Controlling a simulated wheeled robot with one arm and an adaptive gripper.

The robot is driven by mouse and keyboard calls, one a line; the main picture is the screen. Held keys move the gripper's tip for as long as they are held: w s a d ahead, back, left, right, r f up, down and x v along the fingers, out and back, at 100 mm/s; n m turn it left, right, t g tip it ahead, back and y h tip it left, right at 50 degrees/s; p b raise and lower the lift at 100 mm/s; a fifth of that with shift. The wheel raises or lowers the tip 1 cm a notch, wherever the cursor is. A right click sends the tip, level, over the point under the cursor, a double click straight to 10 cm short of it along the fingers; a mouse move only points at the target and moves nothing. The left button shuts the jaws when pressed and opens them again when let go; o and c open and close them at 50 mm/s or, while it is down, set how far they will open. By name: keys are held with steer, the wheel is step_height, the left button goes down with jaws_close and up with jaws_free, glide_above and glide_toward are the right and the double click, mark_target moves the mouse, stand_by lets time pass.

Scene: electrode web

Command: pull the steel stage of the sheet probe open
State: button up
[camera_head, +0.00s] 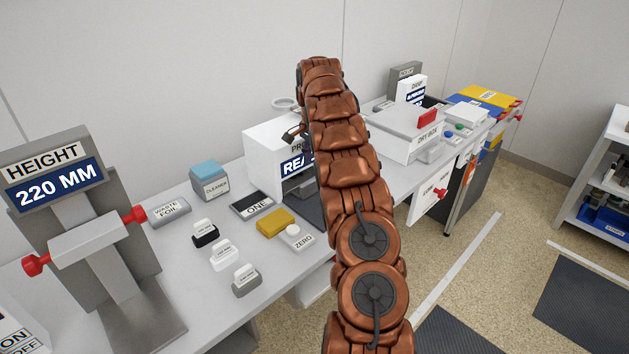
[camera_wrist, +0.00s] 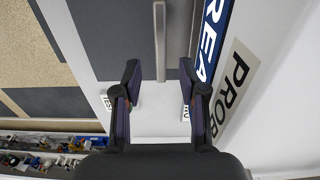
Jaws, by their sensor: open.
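The sheet probe (camera_head: 268,147) is a white box with a blue reading sign, standing on the bench behind my arm. Its dark grey stage (camera_head: 303,209) shows low at its front, partly hidden by my arm. In the wrist view a dark grey flat surface (camera_wrist: 110,35), apparently the stage, lies beside the blue sign (camera_wrist: 212,35). A slim grey bar (camera_wrist: 159,40) runs over it. My gripper (camera_wrist: 159,75) is open and empty. The bar's near end appears between the fingertips, with a gap on both sides; the depth between them is unclear. The head view mostly hides my gripper.
The height stand (camera_head: 75,225) with red knobs is at far left. The dry box (camera_head: 405,131) stands right of my arm.

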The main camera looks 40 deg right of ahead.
mark_target(315, 179)
steer(key=shift+d+f, duration=0.2)
steer(key=shift+f, duration=0.05)
steer(key=shift+f+p, duration=0.3)
steer(key=shift+f, duration=0.3)
steer(key=shift+f+p, duration=0.95)
steer(key=shift+f, duration=2.25)
steer(key=shift+c, duration=0.4)
jaws_close()
